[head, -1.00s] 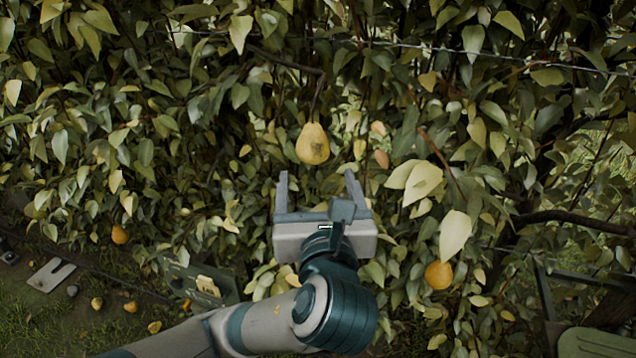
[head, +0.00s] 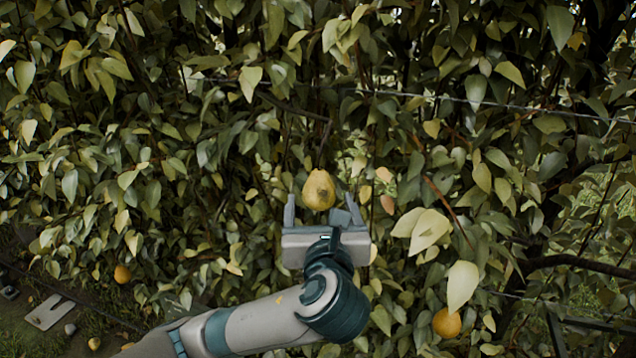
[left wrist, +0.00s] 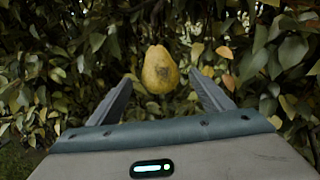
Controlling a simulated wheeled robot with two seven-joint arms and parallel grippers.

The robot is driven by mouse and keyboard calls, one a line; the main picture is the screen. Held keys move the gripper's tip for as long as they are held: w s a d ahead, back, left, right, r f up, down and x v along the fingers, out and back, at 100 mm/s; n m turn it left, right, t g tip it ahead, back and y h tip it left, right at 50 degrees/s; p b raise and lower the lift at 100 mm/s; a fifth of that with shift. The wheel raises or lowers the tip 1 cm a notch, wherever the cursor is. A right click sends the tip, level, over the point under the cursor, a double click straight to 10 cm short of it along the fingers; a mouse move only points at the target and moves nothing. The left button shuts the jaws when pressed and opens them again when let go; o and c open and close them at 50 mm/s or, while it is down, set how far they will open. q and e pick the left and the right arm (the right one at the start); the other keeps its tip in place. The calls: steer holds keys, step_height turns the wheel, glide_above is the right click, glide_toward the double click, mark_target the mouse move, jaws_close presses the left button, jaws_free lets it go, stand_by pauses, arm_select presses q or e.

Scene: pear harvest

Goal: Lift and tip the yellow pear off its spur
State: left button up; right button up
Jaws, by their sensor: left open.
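The yellow pear (head: 319,190) hangs upright from a thin dark spur in front of the hedge, with a brownish patch on its skin. My left gripper (head: 321,205) is open, its two fingers pointing up toward the pear, one on each side of its lower part. In the left wrist view the pear (left wrist: 160,70) shows centred between and just beyond the open fingers (left wrist: 160,90). I see no finger touching it; the exact depth is hard to tell. My right gripper is not in view.
Dense leaves and branches surround the pear. A wire (head: 480,100) runs across the upper right. Large pale leaves (head: 428,230) hang to the right of the gripper. Other pears hang at lower right (head: 446,323) and left (head: 122,274). A grey slotted plate (head: 48,312) lies on the ground.

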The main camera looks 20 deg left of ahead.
mark_target(318, 183)
arm_select(q)
steer(key=p+x, duration=0.1)
steer(key=x, duration=0.8)
steer(key=shift+p, duration=0.4)
steer(key=c, duration=1.3)
steer(key=shift+o, duration=0.2)
steer(key=shift+r, duration=0.1)
